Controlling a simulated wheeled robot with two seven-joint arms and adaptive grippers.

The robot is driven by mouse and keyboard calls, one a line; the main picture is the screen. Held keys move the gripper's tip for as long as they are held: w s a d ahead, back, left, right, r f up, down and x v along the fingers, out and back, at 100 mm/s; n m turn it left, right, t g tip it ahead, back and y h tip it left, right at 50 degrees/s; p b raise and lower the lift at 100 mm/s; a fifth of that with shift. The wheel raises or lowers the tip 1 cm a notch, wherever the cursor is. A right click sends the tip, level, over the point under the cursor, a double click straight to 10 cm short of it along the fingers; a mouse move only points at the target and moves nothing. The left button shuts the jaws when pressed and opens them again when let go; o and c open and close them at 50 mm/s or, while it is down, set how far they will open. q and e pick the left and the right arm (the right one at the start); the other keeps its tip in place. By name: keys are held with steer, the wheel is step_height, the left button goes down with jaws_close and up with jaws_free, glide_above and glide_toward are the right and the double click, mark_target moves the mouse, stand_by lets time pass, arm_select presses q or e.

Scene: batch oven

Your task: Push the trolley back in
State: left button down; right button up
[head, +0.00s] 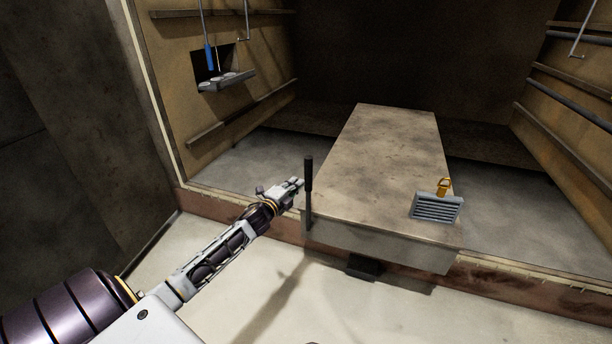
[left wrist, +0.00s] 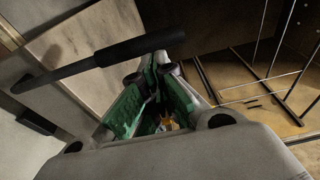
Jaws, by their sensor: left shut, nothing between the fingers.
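The trolley (head: 385,170) is a long, flat-topped, grey-brown slab. It lies partly inside the oven chamber, with its front end over the front sill. An upright black handle (head: 308,175) stands at its front left corner. My left gripper (head: 298,183) is shut and empty, close to the left of the handle. In the left wrist view the gripper (left wrist: 165,62) has the dark handle (left wrist: 138,47) crossing just beyond its fingertips; I cannot tell whether they touch. The trolley's top (left wrist: 85,50) also shows there. My right gripper is not in view.
A grey vented box with a yellow clip (head: 436,207) sits on the trolley's front right. A small shelf (head: 227,81) and a blue-handled tool (head: 209,55) are on the left chamber wall. Rails (head: 570,92) line the right wall.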

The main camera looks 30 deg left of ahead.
mark_target(306, 174)
arm_select(q)
steer(key=shift+w+a+b, duration=0.15)
steer(key=shift+w+b, duration=0.3)
steer(key=shift+w, duration=3.25)
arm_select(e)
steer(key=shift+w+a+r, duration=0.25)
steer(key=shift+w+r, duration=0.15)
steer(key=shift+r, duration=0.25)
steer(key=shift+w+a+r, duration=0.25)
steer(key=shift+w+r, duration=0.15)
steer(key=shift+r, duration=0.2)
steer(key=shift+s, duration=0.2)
arm_select(q)
steer(key=shift+w, duration=0.1)
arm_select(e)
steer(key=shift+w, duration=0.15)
